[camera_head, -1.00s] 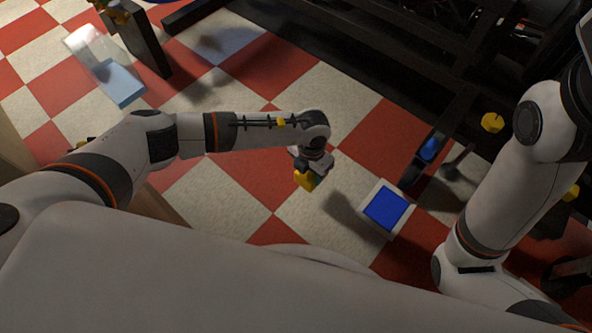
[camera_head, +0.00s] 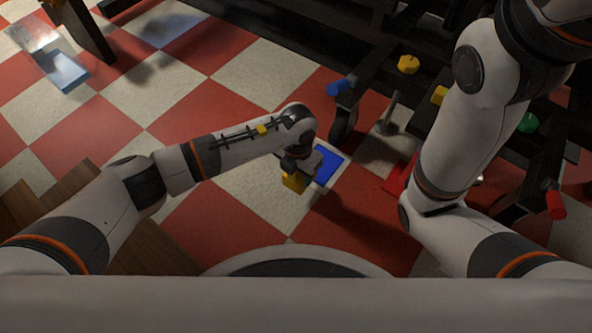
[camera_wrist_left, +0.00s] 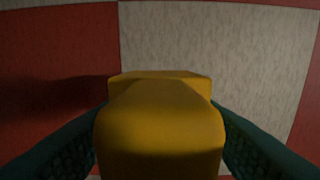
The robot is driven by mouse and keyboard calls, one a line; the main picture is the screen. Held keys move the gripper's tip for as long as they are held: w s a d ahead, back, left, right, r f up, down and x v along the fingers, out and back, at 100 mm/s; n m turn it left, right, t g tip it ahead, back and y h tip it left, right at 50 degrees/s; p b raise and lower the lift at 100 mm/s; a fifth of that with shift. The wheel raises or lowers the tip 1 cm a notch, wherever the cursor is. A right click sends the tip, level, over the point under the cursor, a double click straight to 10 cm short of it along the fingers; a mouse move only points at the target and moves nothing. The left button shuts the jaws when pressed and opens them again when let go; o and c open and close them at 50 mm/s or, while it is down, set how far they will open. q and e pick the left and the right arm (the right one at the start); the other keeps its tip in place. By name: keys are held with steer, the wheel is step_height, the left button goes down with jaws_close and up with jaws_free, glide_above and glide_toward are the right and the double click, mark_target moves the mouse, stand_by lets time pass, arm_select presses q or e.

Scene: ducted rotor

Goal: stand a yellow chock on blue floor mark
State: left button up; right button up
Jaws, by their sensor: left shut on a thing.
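The yellow chock (camera_head: 292,183) hangs below my left wrist in the head view, and it fills the middle of the left wrist view (camera_wrist_left: 160,125). My left gripper (camera_wrist_left: 160,150) is shut on it, with a dark finger on each side. The blue floor mark (camera_head: 327,167) has a pale border and lies on the checkered floor. In the head view it shows just right of the left gripper, which hides part of it. The chock appears above the floor, but its height is hard to tell. My right gripper is not visible; only its arm shows at the right.
A dark frame with blue (camera_head: 339,87), yellow (camera_head: 408,64), green and red (camera_head: 556,203) parts stands at the back and right. Wooden boards (camera_head: 95,225) are at the lower left. Open floor surrounds the mark's left side.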

arm_select(q)
steer(key=shift+r, duration=0.1)
steer(key=shift+f+b, duration=1.8)
steer(key=shift+f, duration=1)
steer(key=o, duration=1.3)
step_height(320, 180, up, 12)
steer(key=p, duration=0.9)
steer(key=shift+r, duration=0.1)
